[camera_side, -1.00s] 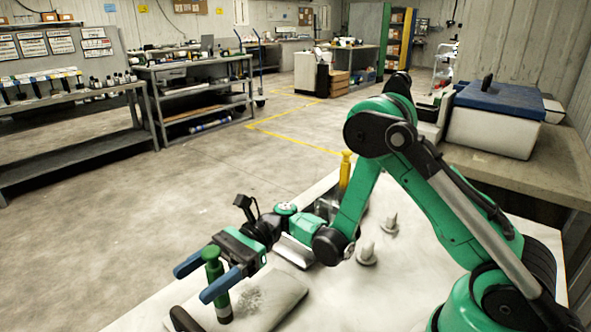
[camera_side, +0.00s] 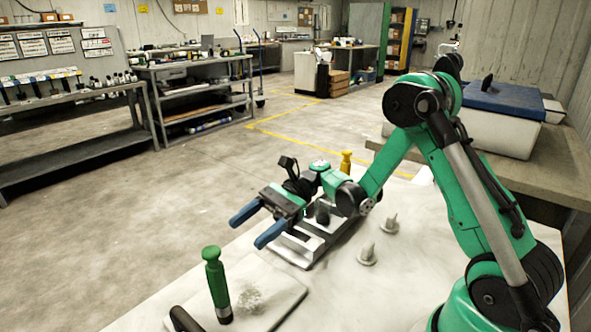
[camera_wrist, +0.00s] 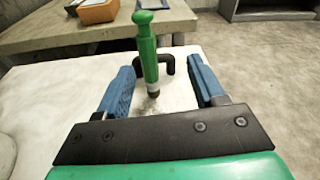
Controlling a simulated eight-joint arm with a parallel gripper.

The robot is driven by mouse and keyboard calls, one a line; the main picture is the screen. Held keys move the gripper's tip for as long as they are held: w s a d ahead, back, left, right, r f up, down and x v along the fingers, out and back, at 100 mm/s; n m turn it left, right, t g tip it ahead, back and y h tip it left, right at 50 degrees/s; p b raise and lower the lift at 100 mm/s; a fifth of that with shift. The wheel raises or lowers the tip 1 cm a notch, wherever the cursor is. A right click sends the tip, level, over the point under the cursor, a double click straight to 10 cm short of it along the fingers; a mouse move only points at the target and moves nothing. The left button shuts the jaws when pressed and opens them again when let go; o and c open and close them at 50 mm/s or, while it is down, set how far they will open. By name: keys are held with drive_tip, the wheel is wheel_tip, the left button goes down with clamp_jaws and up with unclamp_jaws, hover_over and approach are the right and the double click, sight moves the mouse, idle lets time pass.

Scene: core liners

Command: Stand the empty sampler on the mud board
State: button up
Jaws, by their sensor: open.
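The green sampler (camera_side: 217,287), with a knobbed top and a silver and dark lower end, stands upright on the pale mud board (camera_side: 278,287), near its left side. My gripper (camera_side: 246,232) has blue fingers spread apart with nothing between them. It is behind and to the right of the sampler in the side view, clear of it. In the wrist view the sampler (camera_wrist: 147,55) stands upright ahead of the open fingers. Whether the sampler is empty inside cannot be seen.
A speckled grey patch (camera_side: 249,298) lies on the board beside the sampler. The board's dark handle (camera_side: 184,321) is at the front. A grey metal rack (camera_side: 297,250) lies below my gripper. Two grey cone-shaped pieces (camera_side: 367,254) and a yellow-topped tool (camera_side: 346,163) stand farther back.

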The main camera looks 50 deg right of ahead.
drive_tip(key=s+d+r+n+t+h, duration=0.1)
drive_tip(key=s+d+n+t+h, duration=0.1)
drive_tip(key=n+h, duration=0.6)
drive_tip(key=s+d+r+n+t+h, duration=0.2)
drive_tip(key=s+n+t+h, duration=0.2)
drive_tip(key=n+h, duration=0.4)
drive_tip(key=shift+s+n, duration=0.15)
drive_tip(key=shift+n, duration=0.55)
